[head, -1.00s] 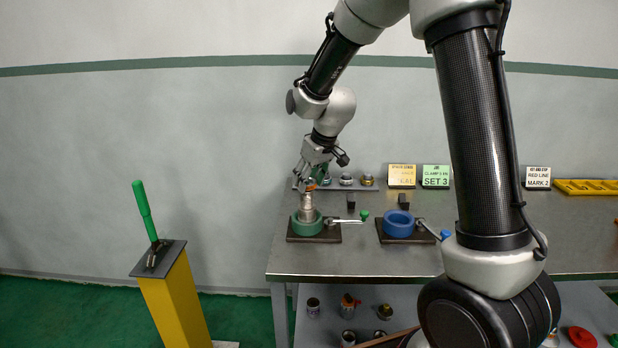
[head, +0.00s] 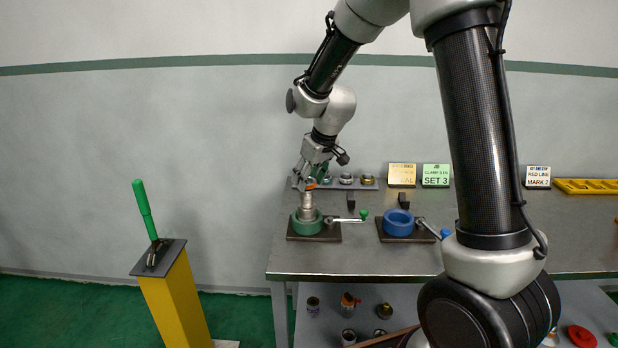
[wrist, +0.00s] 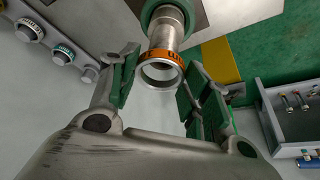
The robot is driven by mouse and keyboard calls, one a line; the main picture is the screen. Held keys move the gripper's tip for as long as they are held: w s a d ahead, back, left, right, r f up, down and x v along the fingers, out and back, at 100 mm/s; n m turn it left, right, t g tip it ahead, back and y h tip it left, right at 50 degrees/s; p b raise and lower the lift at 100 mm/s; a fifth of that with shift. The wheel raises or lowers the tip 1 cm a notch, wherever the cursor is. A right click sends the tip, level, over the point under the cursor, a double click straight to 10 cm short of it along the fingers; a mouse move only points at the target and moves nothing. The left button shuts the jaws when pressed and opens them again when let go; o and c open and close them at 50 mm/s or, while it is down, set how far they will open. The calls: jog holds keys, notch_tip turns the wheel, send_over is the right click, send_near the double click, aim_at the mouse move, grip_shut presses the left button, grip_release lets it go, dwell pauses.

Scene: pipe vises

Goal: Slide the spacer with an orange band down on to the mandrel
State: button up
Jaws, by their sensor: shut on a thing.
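The spacer with the orange band (wrist: 161,66) is a short metal ring between my fingers in the wrist view. Its orange band also shows in the head view (head: 311,184). My gripper (wrist: 157,85) is shut on the spacer, with green pads on either side of it. The mandrel (head: 307,208) is a silver stepped post, upright in the green vise (head: 306,226). The spacer is at the mandrel's top end and looks roughly in line with it. How far it sits over the mandrel is hidden.
A blue vise (head: 398,224) stands to the right on the bench. A rack (head: 366,185) with several rings lies behind the green vise. Sign cards (head: 436,176) stand at the back. A yellow pedestal (head: 176,305) with a green lever stands left of the bench.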

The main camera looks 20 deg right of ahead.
aim_at(311, 191)
jog(key=shift+f, duration=3.35)
jog(key=o, duration=1)
jog(key=shift+o, duration=0.2)
jog(key=shift+r, duration=0.1)
jog(key=v, duration=1.1)
jog(key=shift+s+r, duration=0.25)
jog(key=shift+r, duration=0.1)
jog(key=shift+d, duration=0.1)
jog(key=s+d+r+m, duration=0.1)
jog(key=s+d+r, duration=0.2)
jog(key=s, duration=0.6)
jog(key=s+d+r+m+h, duration=0.1)
jog(key=s+d, duration=0.4)
jog(key=s, duration=0.5)
jog(key=s+d+r+m, duration=0.3)
jog(key=s+d+r, duration=0.1)
jog(key=s, duration=0.6)
jog(key=shift+d+r+h, duration=0.3)
jog(key=shift+r+h, duration=0.1)
jog(key=shift+r, duration=0.15)
